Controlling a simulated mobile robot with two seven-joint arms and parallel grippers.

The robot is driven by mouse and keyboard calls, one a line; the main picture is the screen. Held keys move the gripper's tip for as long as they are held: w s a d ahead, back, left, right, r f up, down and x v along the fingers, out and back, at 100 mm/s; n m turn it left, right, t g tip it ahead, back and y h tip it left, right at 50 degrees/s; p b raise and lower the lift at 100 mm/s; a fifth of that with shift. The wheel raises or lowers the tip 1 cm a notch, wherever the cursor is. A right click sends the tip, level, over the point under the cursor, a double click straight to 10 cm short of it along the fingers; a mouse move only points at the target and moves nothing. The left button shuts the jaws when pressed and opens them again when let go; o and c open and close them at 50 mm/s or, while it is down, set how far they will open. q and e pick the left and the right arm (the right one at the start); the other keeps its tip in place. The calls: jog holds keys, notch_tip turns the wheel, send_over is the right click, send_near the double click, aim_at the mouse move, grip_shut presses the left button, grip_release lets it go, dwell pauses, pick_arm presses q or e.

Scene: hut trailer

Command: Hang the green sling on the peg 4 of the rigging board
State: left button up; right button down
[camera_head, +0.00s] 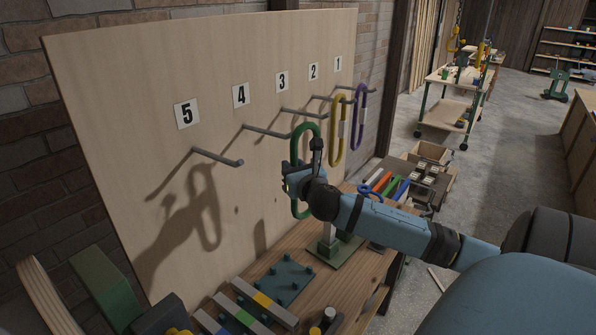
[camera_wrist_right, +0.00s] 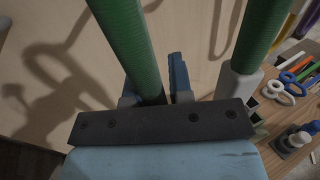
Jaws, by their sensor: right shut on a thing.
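The green sling (camera_head: 296,147) is a long upright loop in front of the rigging board (camera_head: 120,75). My right gripper (camera_head: 294,182) is shut on one strand of it; the right wrist view shows that strand (camera_wrist_right: 128,40) between the fingers (camera_wrist_right: 153,96). The other strand, with a pale sleeve, passes to the right. Peg 4 (camera_head: 265,132) sticks out below its number label (camera_head: 240,95). Its tip appears beside the sling's upper left side in the picture; I cannot tell whether it is inside the loop. My left gripper is not in view.
Peg 5 (camera_head: 216,157) is bare. Peg 3 (camera_head: 303,113) is partly behind the sling's top. A yellow sling (camera_head: 332,130) and a purple sling (camera_head: 357,120) hang to the right. A wooden bench (camera_head: 345,285) below holds coloured bars and a pegged plate (camera_head: 275,282).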

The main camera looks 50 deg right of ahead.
jog(key=w+f+b, duration=0.2)
jog(key=w+b, duration=0.1)
jog(key=w, duration=0.7)
jog(key=shift+a+f, duration=0.4)
jog(key=shift+a, duration=0.05)
dwell(0.6)
dwell(0.6)
jog(key=c, duration=0.9)
grip_release()
jog(key=shift+c, duration=0.2)
jog(key=shift+s, duration=0.1)
